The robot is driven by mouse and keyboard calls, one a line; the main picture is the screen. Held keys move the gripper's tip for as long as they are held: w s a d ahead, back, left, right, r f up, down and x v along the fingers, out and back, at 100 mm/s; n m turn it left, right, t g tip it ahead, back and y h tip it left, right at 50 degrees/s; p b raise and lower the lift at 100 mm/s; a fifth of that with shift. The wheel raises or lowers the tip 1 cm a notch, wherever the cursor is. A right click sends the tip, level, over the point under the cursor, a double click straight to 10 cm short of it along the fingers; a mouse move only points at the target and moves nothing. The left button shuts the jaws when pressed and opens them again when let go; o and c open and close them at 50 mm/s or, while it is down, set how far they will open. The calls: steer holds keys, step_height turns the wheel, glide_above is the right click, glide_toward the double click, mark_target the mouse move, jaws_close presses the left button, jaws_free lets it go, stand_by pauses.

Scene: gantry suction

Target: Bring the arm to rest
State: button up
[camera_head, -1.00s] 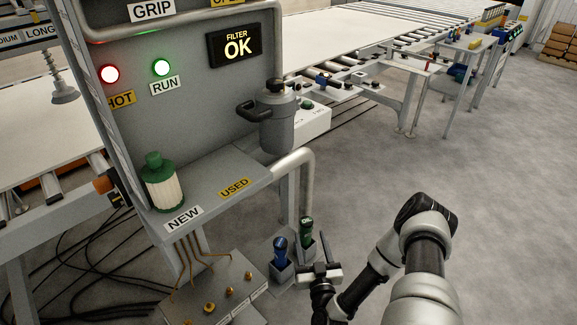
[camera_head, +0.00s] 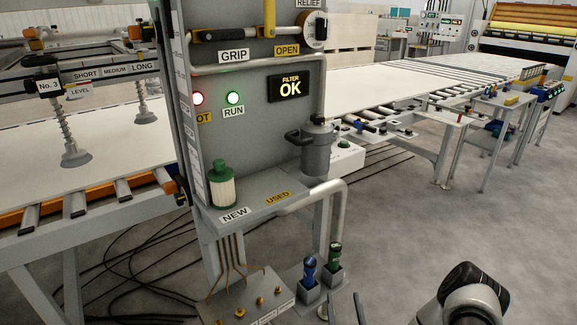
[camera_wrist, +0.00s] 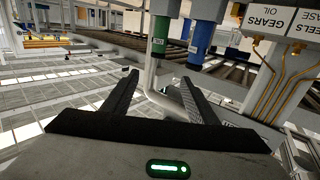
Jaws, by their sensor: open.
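My gripper (camera_wrist: 159,76) is open and empty in the wrist view, its two dark fingers spread apart. In the head view, what look like its fingertips (camera_head: 344,302) just show at the bottom edge. A silver and black link of my arm (camera_head: 468,297) shows at the lower right. The green-topped bottle (camera_head: 334,256) and the blue-topped bottle (camera_head: 310,268) stand in grey holders ahead of the gripper. In the wrist view, which is upside down, the green one (camera_wrist: 160,35) and the blue one (camera_wrist: 201,42) show beyond the fingers, apart from them.
A grey station shelf (camera_head: 245,212) holds a green-capped white filter (camera_head: 222,184) over the NEW label. A lube box (camera_head: 250,298) stands below. Open floor (camera_head: 420,225) lies to the right.

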steer(key=w+d+r+n+g+y, duration=0.1)
steer(key=w+r+n+g, duration=0.25)
steer(key=r, duration=0.75)
steer(key=w+d+r+n+g, duration=0.15)
steer(key=w+r+g, duration=0.3)
steer(key=r, duration=0.55)
steer(key=s+r+m+g+h, duration=0.2)
steer(key=s+r, duration=1.1)
steer(key=r, duration=0.3)
steer(key=s+a+r+m+g+y, duration=0.1)
steer(key=s+a+r+m, duration=0.15)
steer(key=s, duration=0.65)
steer(key=s+a+r+m+g, duration=0.1)
steer(key=s+a+r, duration=0.15)
steer(key=s, duration=0.75)
step_height(320, 180, up, 23)
steer(key=p, duration=2.3)
steer(key=shift+r, duration=0.2)
steer(key=shift+d+n, duration=0.1)
steer(key=shift+n, duration=0.15)
